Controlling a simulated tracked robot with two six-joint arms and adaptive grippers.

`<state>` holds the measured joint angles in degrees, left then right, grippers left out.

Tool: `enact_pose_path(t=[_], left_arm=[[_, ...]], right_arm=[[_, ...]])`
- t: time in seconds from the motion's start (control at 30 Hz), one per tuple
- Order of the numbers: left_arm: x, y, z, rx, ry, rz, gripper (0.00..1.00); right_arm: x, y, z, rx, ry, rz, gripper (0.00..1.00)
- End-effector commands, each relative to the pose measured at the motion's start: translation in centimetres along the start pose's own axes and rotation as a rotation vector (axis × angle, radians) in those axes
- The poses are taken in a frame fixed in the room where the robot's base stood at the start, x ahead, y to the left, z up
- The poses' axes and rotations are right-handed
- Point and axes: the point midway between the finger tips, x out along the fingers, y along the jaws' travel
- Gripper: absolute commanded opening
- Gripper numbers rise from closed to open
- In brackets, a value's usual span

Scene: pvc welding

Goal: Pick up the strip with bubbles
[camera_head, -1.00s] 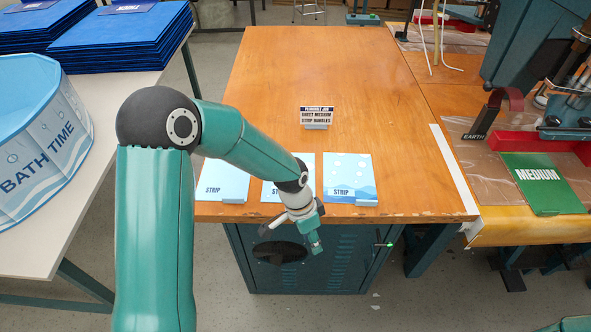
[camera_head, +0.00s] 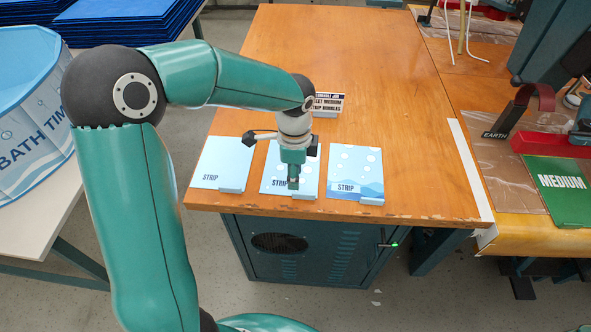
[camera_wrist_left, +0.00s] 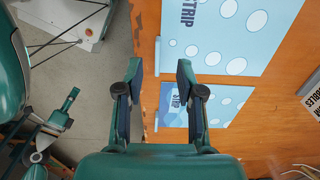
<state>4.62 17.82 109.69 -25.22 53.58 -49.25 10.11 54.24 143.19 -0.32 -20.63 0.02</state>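The middle strip card (camera_head: 310,176) has white bubbles and shows large in the wrist view (camera_wrist_left: 235,35). The right strip card (camera_head: 356,168) has bubbles above blue waves and also shows in the wrist view (camera_wrist_left: 212,107). The left strip card (camera_head: 220,160) looks plain. My left gripper (camera_head: 293,184) is over the middle card in the head view, covering part of it. In the wrist view its fingers (camera_wrist_left: 160,75) are apart and empty, beside the cards' front edges. My right gripper seems to show at the wrist view's left (camera_wrist_left: 68,97); its fingers are unclear.
A job sign (camera_head: 327,103), partly hidden by my left arm, stands behind the cards. A green MEDIUM sheet (camera_head: 560,190) lies at the right near a red-handled machine. Blue stacks and a BATH TIME tub (camera_head: 30,120) are at the left. The wooden table's middle is clear.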

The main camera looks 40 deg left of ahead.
Motion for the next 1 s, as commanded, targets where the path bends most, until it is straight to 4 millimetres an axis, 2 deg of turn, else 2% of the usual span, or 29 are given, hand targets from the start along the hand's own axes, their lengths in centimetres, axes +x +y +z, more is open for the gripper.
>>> enact_pose_path(t=[0.1, 0.33, 0.6, 0.9, 1.0], left_arm=[[1.4, 0.0, 0.1, -0.002, 0.000, 0.002, 0.38], [2.8, 0.1, 0.1, -0.003, -0.001, 0.004, 0.38], [6.4, 0.1, 0.1, -0.003, 0.000, 0.003, 0.38], [6.9, 0.1, 0.1, -0.003, 0.001, 0.000, 0.38], [6.9, 0.1, 0.1, -0.004, 0.001, 0.000, 0.23]], right_arm=[[0.1, 0.0, 0.0, 0.000, 0.000, 0.000, 0.40], [0.0, 0.0, 0.0, 0.000, 0.000, 0.000, 0.40], [-0.1, 0.0, 0.0, 0.000, 0.000, 0.000, 0.40], [-0.1, 0.0, 0.0, 0.000, 0.000, 0.000, 0.40], [-0.1, 0.0, 0.0, 0.000, 0.000, 0.000, 0.40]])
